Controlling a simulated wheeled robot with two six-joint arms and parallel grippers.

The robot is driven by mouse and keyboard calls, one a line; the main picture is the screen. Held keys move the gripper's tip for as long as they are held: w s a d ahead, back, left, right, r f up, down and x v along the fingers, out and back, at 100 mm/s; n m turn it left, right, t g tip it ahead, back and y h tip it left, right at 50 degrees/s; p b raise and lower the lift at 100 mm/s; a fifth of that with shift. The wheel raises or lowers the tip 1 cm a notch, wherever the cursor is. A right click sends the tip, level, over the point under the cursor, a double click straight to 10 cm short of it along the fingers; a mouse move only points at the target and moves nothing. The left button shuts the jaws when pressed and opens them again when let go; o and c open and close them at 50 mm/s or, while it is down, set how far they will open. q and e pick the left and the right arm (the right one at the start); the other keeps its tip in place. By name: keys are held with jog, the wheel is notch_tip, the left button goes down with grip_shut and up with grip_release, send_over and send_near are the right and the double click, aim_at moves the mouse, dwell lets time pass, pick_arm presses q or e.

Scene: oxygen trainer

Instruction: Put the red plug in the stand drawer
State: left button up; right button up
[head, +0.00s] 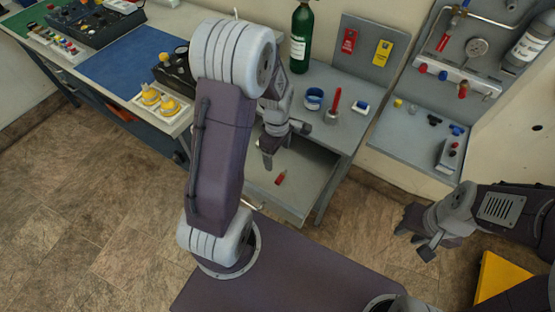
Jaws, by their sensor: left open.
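A small red plug (281,178) lies on the floor of the stand drawer (315,172). The drawer is pulled out below the grey stand top. My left gripper (284,144) is open, with its fingers spread above the back left part of the drawer. It is apart from the red plug, which lies nearer the drawer's front. My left arm hides the left part of the drawer. My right gripper (416,240) is over the floor at the right, its fingers apart and nothing visible between them.
On the stand top are a green bottle (301,38), a blue ring-shaped item (314,98), a red-handled item in a holder (333,105) and a small blue-and-white block (360,107). A blue mat (120,55) and yellow knobs (150,96) are at left.

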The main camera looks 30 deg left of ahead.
pick_arm(q)
jog(key=s+d+r+m, duration=0.2)
jog(key=s+m, duration=0.2)
jog(key=m, duration=0.4)
jog(key=s+d+r+m+t, duration=0.1)
jog(key=s+d+r+m, duration=0.2)
jog(key=m, duration=0.5)
jog(key=shift+s+d+r+m, duration=0.15)
jog(key=shift+s+m, duration=0.25)
jog(key=shift+s, duration=0.4)
